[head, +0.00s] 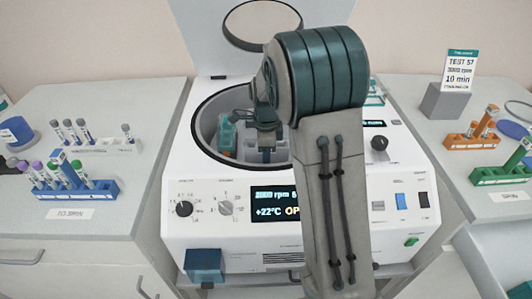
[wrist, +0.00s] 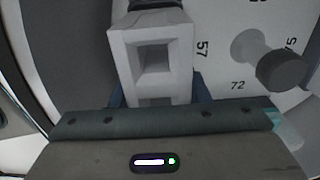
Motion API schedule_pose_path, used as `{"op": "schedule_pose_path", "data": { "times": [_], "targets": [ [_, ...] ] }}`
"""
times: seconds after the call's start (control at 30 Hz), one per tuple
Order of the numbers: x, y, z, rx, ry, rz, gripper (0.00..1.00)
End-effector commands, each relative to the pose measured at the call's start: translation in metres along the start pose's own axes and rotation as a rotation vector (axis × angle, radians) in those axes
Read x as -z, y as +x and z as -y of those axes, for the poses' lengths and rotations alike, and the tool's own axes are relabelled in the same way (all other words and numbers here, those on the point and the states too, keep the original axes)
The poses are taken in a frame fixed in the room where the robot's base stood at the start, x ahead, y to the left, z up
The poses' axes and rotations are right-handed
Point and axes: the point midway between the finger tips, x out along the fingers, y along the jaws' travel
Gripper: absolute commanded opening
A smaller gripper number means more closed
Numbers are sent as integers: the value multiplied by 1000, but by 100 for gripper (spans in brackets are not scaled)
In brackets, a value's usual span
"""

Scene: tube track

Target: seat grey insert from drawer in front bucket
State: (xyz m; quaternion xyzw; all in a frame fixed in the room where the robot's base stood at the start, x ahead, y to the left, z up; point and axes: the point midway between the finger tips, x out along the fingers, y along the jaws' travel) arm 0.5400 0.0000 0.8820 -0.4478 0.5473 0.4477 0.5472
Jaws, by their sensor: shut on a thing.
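My gripper (head: 266,143) is inside the open centrifuge bowl, reaching in from above and partly covered by my own arm. In the wrist view its blue fingers (wrist: 202,88) are shut on the grey insert (wrist: 122,62), a pale block with a square opening facing the camera. The insert's lower end is hidden, so I cannot tell whether it is seated in the front bucket. A teal piece (head: 228,135) stands in the bowl left of my gripper. An open drawer (head: 495,262) shows at the lower right.
The raised lid (head: 195,40) stands behind the bowl. Racks with tubes (head: 75,185) stand on the left counter; orange (head: 470,140) and green (head: 500,174) racks stand on the right. In the wrist view a dark-capped post (wrist: 282,68) rises near the insert, beside printed numbers.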

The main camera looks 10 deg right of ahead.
Motion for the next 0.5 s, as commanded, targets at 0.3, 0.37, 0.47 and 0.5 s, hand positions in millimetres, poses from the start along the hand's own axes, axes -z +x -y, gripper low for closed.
{"op": "schedule_pose_path", "data": {
  "times": [0.3, 0.37, 0.47, 0.5],
  "targets": [
    [0, 8, 0, 0, 0, 0, 20],
    [0, 8, 0, 0, 0, 0, 20],
    [0, 8, 0, 0, 0, 0, 20],
    [0, 8, 0, 0, 0, 0, 20]
  ]
}}
